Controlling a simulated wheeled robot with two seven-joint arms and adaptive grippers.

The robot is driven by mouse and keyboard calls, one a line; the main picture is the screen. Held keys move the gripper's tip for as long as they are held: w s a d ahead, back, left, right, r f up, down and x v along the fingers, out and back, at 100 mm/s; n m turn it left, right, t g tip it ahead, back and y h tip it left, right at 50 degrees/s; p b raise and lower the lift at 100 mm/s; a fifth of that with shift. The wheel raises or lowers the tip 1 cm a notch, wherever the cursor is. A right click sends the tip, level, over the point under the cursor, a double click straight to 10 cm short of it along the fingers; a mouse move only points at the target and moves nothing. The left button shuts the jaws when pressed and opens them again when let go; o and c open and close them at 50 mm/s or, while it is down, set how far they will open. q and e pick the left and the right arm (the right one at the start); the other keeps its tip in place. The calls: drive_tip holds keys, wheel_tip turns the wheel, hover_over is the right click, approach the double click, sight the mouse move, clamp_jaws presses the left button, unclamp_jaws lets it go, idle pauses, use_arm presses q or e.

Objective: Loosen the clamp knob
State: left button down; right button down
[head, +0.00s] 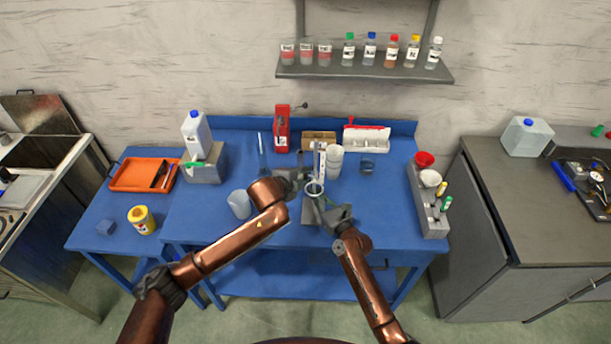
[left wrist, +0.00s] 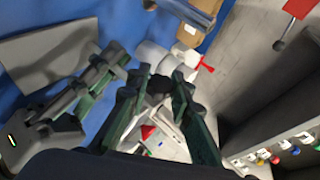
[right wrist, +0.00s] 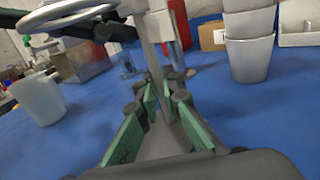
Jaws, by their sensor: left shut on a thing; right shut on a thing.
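A stand with a thin upright post (right wrist: 152,50) rises from a grey base plate (left wrist: 45,48) near the middle of the blue table. A pale ring (head: 314,188) is on the stand and also shows at the upper left of the right wrist view (right wrist: 62,14). My left gripper (head: 302,180) is shut beside the ring, on a small dark piece (left wrist: 160,86) that looks like the clamp knob; its fingers hide most of it. My right gripper (right wrist: 160,108) is shut on the post, lower down and nearer the front.
A clear beaker (head: 239,204) stands left of the stand. White stacked cups (head: 334,162), a cardboard box (head: 319,139) and a red device (head: 282,130) stand behind.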

idle(0.3)
use_arm(q)
drive_tip(key=c, duration=1.7)
unclamp_jaws()
drive_tip(key=shift+c, duration=0.2)
drive_tip(key=v, duration=1.2)
use_arm(e)
drive_tip(key=c, duration=2)
unclamp_jaws()
